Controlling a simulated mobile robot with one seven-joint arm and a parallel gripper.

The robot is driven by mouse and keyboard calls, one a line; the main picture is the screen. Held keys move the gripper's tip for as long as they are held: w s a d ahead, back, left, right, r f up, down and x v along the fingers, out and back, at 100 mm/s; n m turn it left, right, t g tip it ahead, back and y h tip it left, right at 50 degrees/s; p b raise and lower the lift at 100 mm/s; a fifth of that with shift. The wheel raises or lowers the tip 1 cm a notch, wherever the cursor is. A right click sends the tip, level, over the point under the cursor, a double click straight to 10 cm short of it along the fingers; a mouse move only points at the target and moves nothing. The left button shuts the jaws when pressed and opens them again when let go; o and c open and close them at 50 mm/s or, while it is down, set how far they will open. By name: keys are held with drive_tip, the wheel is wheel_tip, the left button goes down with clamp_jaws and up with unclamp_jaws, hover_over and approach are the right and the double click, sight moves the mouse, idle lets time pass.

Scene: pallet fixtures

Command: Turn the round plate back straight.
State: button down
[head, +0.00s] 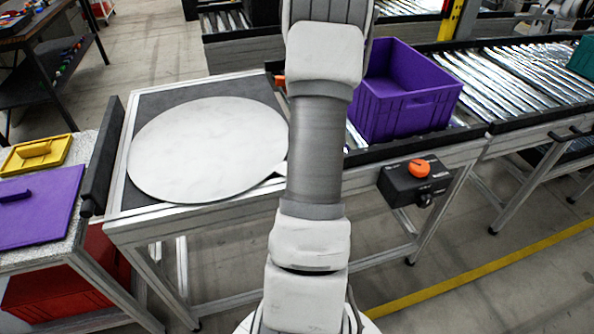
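The round plate (205,150) is a large pale grey disc lying flat on a dark-topped metal-framed table (150,100), left of my arm. My arm runs up the middle of the head view and covers the plate's right edge. My gripper is not in view.
A purple crate (405,105) stands on the roller conveyor (510,75) to the right. A black box with an orange knob (418,168) hangs at the conveyor's front. A side table at the left holds a purple board (40,208) and a yellow tray (37,153).

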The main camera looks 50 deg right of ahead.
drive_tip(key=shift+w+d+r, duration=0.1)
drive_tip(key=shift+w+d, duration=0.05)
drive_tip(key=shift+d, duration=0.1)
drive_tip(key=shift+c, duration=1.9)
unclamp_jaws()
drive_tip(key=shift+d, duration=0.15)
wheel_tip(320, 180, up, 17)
drive_tip(key=p, duration=0.1)
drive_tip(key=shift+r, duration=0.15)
